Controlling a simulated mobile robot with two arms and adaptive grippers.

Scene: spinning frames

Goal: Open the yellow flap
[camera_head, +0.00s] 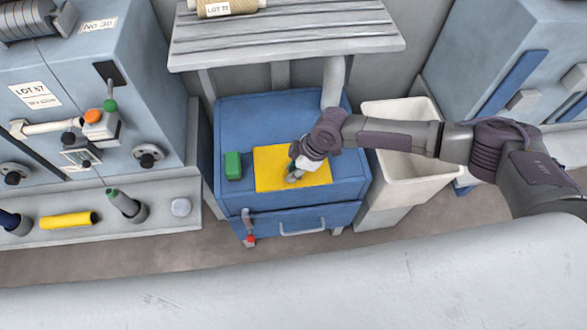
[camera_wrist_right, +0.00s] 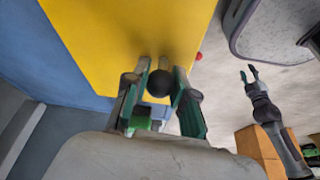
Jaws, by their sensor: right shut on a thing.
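The yellow flap (camera_head: 271,171) is a square panel on top of the blue cabinet (camera_head: 262,115). In the head view it looks flat, with no clear gap beneath it. My right gripper (camera_head: 294,177) reaches down onto its middle and hides part of it. In the right wrist view the yellow flap (camera_wrist_right: 130,30) fills the upper middle. There my right gripper (camera_wrist_right: 160,85) is shut on a black round knob (camera_wrist_right: 159,83) at the flap. My left gripper (camera_wrist_right: 249,73) shows small in the right wrist view, away from the flap, with its fingers apart and empty.
A green block (camera_head: 233,166) sits just left of the flap. A lever with a red end (camera_head: 249,237) and a drawer handle (camera_head: 303,228) are on the cabinet front. A shelf (camera_head: 290,35) overhangs the back. A white bin (camera_head: 405,160) stands at right, under my right arm.

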